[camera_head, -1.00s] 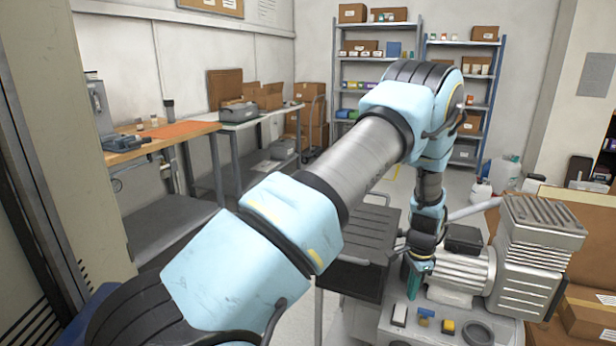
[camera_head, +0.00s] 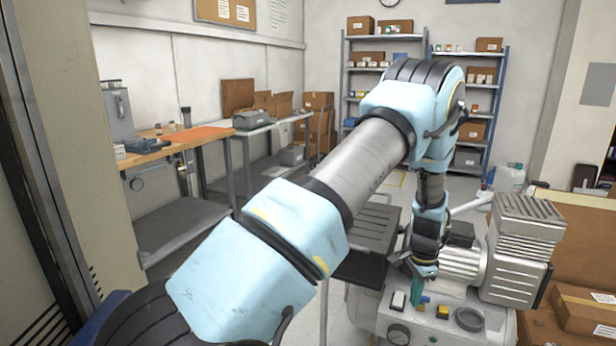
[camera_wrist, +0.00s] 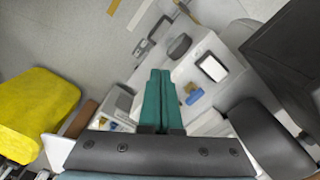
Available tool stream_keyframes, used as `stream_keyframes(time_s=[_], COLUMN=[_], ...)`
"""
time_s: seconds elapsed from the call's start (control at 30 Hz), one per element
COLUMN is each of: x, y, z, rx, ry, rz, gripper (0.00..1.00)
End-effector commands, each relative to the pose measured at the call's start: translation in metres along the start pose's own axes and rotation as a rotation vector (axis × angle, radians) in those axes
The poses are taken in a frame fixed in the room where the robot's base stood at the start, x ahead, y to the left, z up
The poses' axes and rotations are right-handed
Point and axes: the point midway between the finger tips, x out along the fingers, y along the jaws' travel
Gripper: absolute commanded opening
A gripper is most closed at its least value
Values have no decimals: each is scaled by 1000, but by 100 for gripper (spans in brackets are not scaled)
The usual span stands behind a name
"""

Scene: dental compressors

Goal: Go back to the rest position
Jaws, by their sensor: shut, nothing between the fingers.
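My gripper (camera_head: 417,292) has teal fingers and hangs pointing down at the end of my light blue arm. In the wrist view its two fingers (camera_wrist: 160,98) lie side by side, shut with nothing between them. The compressor (camera_head: 515,250), with a grey finned head and ribbed motor, stands just right of the gripper. In the head view the fingers overlap its white top, near a white switch (camera_head: 398,300) and a yellow knob (camera_head: 443,312). I cannot tell from the views whether the fingertips touch it.
A dark cart top (camera_head: 370,235) stands behind and left of the gripper. Workbenches (camera_head: 175,145) line the left wall, and shelves (camera_head: 375,85) stand at the back. A cardboard box (camera_head: 580,308) is at right. A yellow object (camera_wrist: 38,112) shows in the wrist view. Open floor (camera_head: 290,215) lies between benches and cart.

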Motion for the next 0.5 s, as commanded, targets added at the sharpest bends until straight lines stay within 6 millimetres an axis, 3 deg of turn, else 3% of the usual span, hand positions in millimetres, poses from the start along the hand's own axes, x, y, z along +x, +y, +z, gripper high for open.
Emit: stream_keyframes(time_s=[0.27,0.5], x=[-31,-75], y=[-16,-32], z=[30,80], rx=[-119,-299], ry=[12,29], rz=[-5,-12], gripper=[0,0])
